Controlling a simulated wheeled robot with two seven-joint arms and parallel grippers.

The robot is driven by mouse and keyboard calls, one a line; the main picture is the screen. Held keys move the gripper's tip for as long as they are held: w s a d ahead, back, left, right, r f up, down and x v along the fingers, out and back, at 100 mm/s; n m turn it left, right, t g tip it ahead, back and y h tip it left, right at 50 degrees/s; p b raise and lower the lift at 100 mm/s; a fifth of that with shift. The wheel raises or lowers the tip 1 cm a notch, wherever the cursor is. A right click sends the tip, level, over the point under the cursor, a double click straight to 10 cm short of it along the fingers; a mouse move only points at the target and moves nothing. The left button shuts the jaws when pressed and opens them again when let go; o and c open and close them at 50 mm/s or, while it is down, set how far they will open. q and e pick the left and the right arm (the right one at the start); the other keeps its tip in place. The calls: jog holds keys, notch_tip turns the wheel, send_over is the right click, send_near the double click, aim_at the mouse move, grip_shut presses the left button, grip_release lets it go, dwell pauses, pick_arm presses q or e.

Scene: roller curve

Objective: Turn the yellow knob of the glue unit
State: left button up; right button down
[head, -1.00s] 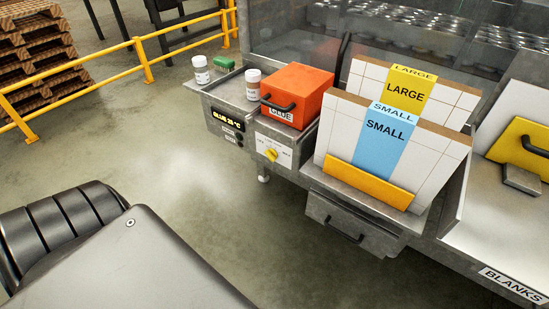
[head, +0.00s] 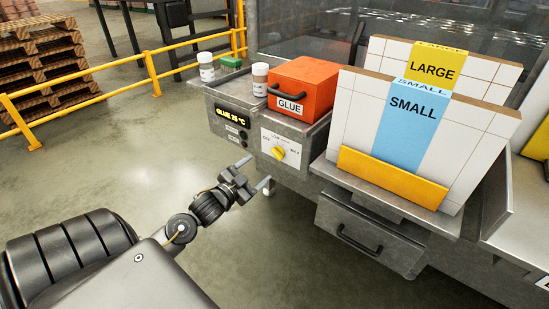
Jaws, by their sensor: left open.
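The glue unit (head: 232,103) is a grey metal housing with a dark display reading about 25 °C. The yellow knob (head: 279,153) sits on a white dial plate on its front face, with OFF at the left and MAX at the right. My left gripper (head: 256,173) is open and empty, in front of the unit, just left of and slightly below the knob in the picture. Its two fingers point toward the unit, and I see no contact with the knob. My right gripper is not in view.
An orange GLUE box (head: 306,92) and white bottles (head: 206,68) stand on the unit. To the right are the LARGE and SMALL panels (head: 400,135) and a grey drawer (head: 368,238) below. A yellow railing (head: 110,67) runs behind.

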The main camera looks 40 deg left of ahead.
aim_at(275, 155)
pick_arm(q)
jog(key=w, duration=1)
jog(key=shift+a, duration=0.1)
jog(key=shift+c, duration=0.3)
jog(key=c, duration=0.9)
